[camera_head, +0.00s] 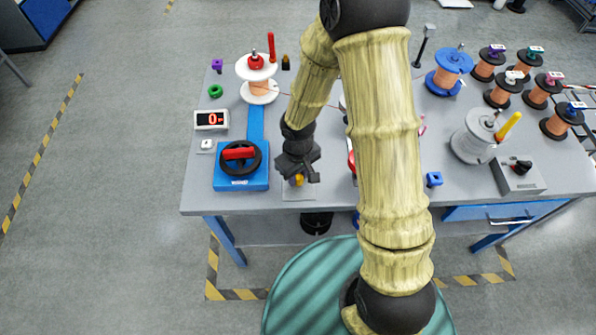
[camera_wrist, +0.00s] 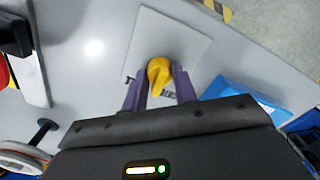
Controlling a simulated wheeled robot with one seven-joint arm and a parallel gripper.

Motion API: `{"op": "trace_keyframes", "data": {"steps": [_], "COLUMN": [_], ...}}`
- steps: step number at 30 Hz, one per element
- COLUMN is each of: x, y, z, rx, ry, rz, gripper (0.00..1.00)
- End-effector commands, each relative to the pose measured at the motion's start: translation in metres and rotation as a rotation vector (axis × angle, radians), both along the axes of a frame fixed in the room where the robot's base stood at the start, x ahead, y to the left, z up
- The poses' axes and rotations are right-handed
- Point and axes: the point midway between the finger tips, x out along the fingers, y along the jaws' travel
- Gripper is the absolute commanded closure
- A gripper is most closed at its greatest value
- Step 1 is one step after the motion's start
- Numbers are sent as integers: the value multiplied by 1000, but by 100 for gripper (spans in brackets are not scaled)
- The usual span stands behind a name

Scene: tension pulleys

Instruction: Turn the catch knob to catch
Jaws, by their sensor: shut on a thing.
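The catch knob is a small yellow knob (camera_head: 299,180) on a pale square plate (camera_head: 292,192) near the table's front edge. In the wrist view the yellow knob (camera_wrist: 158,72) stands on the grey-white plate (camera_wrist: 190,42), with small dark marks beside it. My gripper (camera_head: 298,178) points down at the knob from above. In the wrist view its two purple-grey fingers (camera_wrist: 158,90) stand on either side of the knob and are shut on it. The knob's far side and the full markings on the plate are hidden.
Left of my gripper is a blue base with a black handwheel (camera_head: 240,158), with a red-digit display (camera_head: 211,119) behind it. A white spool (camera_head: 257,68) stands further back. A blue block (camera_head: 434,179) and a grey box with a black knob (camera_head: 519,176) are at right.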

Motion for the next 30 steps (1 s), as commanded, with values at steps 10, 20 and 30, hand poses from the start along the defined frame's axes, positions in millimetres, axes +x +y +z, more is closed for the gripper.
{"op": "trace_keyframes", "data": {"steps": [10, 20, 30], "x": [0, 0, 0], "y": [0, 0, 0], "z": [2, 1, 0], "rx": [0, 0, 0], "ry": [1, -1, -1], "rz": [318, 518, 573], "gripper": [95, 95, 95]}}
